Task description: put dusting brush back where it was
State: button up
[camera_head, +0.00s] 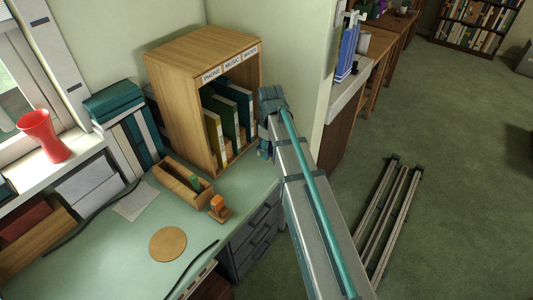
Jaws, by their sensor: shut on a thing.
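My arm reaches up from the bottom right toward the wooden cubby shelf (190,105). My gripper (265,151) is at its far end, by the shelf's right side and above the desk's back right edge. Only a small dark blue part of the gripper shows below the wrist. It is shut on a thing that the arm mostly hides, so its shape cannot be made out. I cannot clearly make out a dusting brush anywhere else. A small orange-brown object (219,208) stands on the green desk (120,245), left of and nearer than the gripper.
A wooden box (176,184) with a green item, a round wooden disc (168,245) and a paper sheet (135,201) lie on the desk. A red vase (44,136) stands on the windowsill. Metal rails (388,215) lie on the floor at right. A wall edge (318,90) rises beside my arm.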

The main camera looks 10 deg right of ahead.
jog(key=w+f+p, duration=0.2)
jog(key=w+f, duration=0.4)
jog(key=w, duration=0.1)
jog(key=shift+d+f, duration=0.1)
jog(key=shift+f, duration=0.2)
jog(key=shift+f+p, duration=0.8)
jog(key=shift+f, duration=0.9)
jog(key=shift+f, duration=0.2)
jog(key=o, duration=1.1)
jog(key=shift+r, duration=0.15)
notch_tip(320, 180, up, 12)
jog(key=b, duration=0.3)
jog(key=shift+r, duration=0.1)
